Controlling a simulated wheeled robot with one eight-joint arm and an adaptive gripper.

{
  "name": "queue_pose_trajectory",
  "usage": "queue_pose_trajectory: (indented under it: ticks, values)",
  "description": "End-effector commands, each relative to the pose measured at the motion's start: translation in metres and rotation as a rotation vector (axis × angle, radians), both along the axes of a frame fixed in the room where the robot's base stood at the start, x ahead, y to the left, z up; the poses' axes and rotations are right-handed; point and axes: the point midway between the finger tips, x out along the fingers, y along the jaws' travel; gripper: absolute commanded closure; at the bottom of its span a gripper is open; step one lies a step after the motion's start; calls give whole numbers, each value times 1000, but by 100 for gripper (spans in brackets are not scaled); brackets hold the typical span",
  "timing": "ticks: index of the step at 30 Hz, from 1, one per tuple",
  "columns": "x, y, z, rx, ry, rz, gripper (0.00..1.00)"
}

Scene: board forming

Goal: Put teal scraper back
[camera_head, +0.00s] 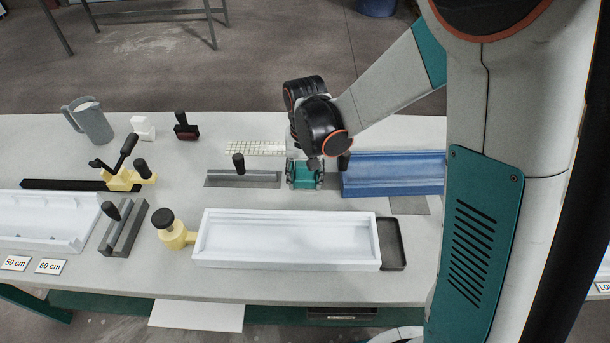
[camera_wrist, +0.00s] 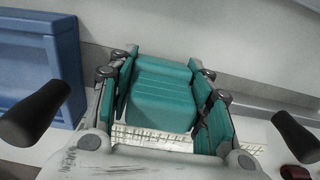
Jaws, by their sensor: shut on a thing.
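The teal scraper (camera_wrist: 163,92) is a ridged teal block between the fingers of my gripper (camera_wrist: 165,105) in the wrist view. My gripper is shut on it. In the head view my gripper (camera_head: 305,172) points down over the back middle of the table, with teal (camera_head: 306,175) showing between its fingers. It is between a grey float (camera_head: 255,180) and a blue mould (camera_head: 395,172). The scraper's lower edge is hidden, and I cannot tell whether it touches the table.
Black handles stand close on both sides of my gripper (camera_head: 238,160) (camera_head: 344,160). A white grid strip (camera_head: 255,148) lies behind. A white mould (camera_head: 285,262), dark tray (camera_head: 404,258) and yellow tool (camera_head: 180,238) are in front. A grey jug (camera_head: 95,125) and red brush (camera_head: 185,131) stand back left.

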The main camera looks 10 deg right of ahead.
Motion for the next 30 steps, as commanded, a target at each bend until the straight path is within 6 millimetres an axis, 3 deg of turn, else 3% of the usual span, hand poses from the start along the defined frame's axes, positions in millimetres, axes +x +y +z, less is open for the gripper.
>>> queue_pose_trajectory:
  ticks: [9, 10, 12, 13, 20, 23, 30]
  values:
    - [0, 0, -6, 0, 0, 0, 81]
    - [0, 0, -6, 0, 0, 0, 50]
    - [0, 0, -6, 0, 0, 0, 34]
    - [0, 0, -6, 0, 0, 0, 31]
    - [0, 0, -6, 0, 0, 0, 31]
    - [0, 0, -6, 0, 0, 0, 18]
    - [0, 0, -6, 0, 0, 0, 18]
